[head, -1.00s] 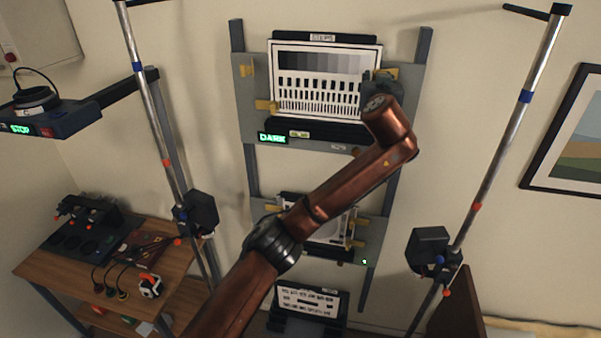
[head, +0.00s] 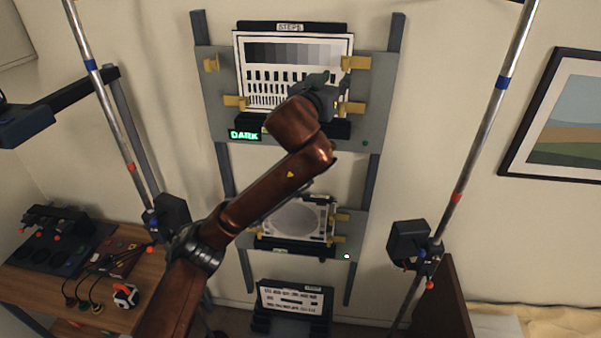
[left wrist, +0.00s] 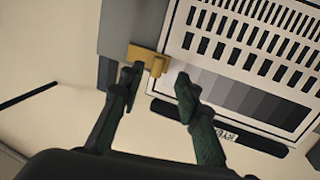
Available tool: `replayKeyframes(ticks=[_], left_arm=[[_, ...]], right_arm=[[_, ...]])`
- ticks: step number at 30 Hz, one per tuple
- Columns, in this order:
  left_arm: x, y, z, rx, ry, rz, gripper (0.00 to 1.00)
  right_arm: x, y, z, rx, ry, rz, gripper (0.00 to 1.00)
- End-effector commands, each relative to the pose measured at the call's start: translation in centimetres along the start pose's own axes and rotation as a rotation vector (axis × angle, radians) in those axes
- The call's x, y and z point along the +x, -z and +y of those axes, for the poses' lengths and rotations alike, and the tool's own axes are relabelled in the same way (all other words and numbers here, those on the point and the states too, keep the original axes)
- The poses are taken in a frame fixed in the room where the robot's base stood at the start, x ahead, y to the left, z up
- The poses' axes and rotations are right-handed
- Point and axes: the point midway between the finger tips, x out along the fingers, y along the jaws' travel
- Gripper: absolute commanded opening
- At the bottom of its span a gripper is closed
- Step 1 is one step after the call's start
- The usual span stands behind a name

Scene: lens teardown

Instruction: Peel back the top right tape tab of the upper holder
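The upper holder (head: 375,130) is a grey wall panel with a striped chart card (head: 300,75) labelled STEPS. Its top right tape tab (head: 355,62) is yellow and sits at the card's right edge. In the left wrist view the picture is turned over, and this tab (left wrist: 148,60) shows just beyond the fingertips. My left gripper (head: 322,84) is in front of the card, below and left of that tab in the head view. In the left wrist view my left gripper (left wrist: 158,78) is open, its fingers apart with nothing between them. Contact with the tab cannot be told. My right gripper is not in view.
More yellow tabs sit at the upper left (head: 211,64), lower left (head: 235,101) and lower right (head: 354,108). A lower holder (head: 345,243) hangs below. Light stands flank the panel at left (head: 110,110) and right (head: 490,120). A wooden table (head: 50,290) stands at left.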

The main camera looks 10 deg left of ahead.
Motion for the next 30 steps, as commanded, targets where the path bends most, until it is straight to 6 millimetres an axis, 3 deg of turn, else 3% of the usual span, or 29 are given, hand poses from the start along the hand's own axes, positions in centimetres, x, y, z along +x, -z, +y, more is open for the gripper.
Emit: replayKeyframes(ticks=[30], left_arm=[[1.7,-18.8,-5.6,-0.004,0.032,-0.206,0.31]], right_arm=[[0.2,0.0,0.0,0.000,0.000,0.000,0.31]])
